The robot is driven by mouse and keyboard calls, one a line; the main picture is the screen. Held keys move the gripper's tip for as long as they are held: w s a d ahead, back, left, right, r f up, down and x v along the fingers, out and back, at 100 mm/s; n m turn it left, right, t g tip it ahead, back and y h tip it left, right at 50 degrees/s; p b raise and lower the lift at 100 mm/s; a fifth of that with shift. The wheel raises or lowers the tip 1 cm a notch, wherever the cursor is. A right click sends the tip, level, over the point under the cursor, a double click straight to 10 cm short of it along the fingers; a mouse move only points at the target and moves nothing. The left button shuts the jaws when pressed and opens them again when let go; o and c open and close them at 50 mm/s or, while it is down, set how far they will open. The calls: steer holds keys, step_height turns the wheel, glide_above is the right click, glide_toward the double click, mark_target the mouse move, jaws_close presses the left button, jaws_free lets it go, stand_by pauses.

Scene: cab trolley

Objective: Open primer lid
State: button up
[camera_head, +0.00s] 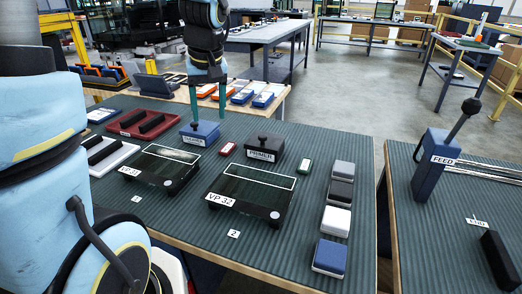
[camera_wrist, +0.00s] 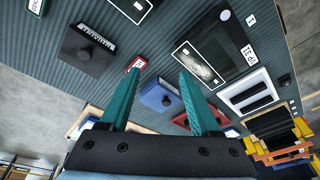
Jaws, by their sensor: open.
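The black primer box (camera_head: 262,152) stands on the green ribbed mat near its back edge. Its flat lid carries a round black knob (camera_head: 263,139), and a white label is on it. The lid appears seated on the box. The same black primer box shows at upper left in the wrist view (camera_wrist: 85,53). My gripper (camera_head: 208,116) has two teal fingers pointing down, spread apart and empty. It is left of the primer box, near the blue knobbed box (camera_head: 203,135). In the wrist view my gripper (camera_wrist: 161,74) has that blue box beyond and between its fingers.
Two black plates (camera_head: 250,190) with glass tops lie in front of the boxes. A small red block (camera_head: 228,149) sits between the boxes, and a green block (camera_head: 305,166) is right of the primer box. A blue feed post (camera_head: 436,165) stands on the right table.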

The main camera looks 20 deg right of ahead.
steer(key=n+t+b, duration=0.1)
steer(key=t+b, duration=0.1)
steer(key=b, duration=0.4)
glide_toward(263, 136)
steer(key=x, duration=0.8)
steer(key=shift+w+p, duration=0.15)
steer(key=shift+p, duration=0.2)
steer(key=shift+c, duration=0.2)
jaws_close()
